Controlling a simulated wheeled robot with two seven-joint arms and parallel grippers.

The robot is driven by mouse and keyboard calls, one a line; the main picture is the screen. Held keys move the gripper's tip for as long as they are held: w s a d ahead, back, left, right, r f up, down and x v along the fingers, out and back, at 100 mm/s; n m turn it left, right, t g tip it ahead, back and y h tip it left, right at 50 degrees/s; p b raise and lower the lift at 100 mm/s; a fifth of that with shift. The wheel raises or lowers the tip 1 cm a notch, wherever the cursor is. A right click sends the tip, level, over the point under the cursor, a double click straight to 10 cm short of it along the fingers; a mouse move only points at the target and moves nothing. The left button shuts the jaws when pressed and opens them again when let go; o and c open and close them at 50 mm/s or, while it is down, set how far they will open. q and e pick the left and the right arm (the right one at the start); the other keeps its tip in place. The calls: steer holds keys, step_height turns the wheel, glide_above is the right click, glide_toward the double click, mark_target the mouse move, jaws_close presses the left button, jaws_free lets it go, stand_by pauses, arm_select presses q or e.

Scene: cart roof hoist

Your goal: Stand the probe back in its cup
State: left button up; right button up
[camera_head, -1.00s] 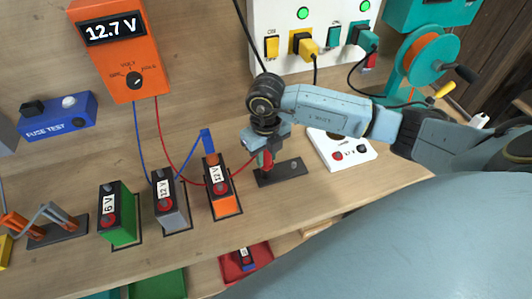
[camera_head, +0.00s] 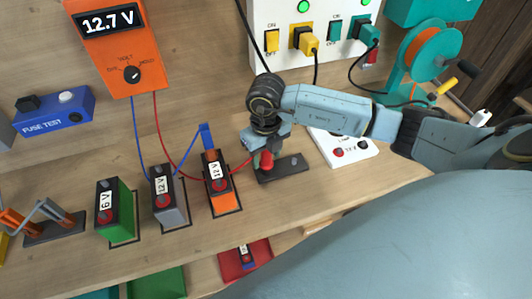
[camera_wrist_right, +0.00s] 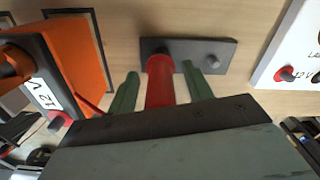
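The red probe (camera_head: 266,161) stands about upright at the left end of a dark holder plate (camera_head: 291,167). In the right wrist view the probe (camera_wrist_right: 160,82) meets the plate (camera_wrist_right: 190,47) at its far end; its cup cannot be made out separately. A red wire runs from it. My right gripper (camera_head: 262,148) is over the probe. In the right wrist view its green fingers (camera_wrist_right: 160,78) are on either side of the probe, with a visible gap on each side, so it is open. My left gripper is not in view.
The orange 12 V battery (camera_head: 222,195) with a blue probe (camera_head: 206,136) on it stands just left of the holder. Grey (camera_head: 170,205) and green (camera_head: 115,215) batteries stand further left. A white panel (camera_head: 345,148) lies to the right. The orange meter (camera_head: 122,60) reads 12.7 V.

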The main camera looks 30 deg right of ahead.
steer(key=shift+r, duration=0.1)
step_height(320, 180, up, 13)
steer(key=shift+r, duration=0.15)
stand_by(0.3)
steer(key=shift+s, duration=0.1)
stand_by(0.4)
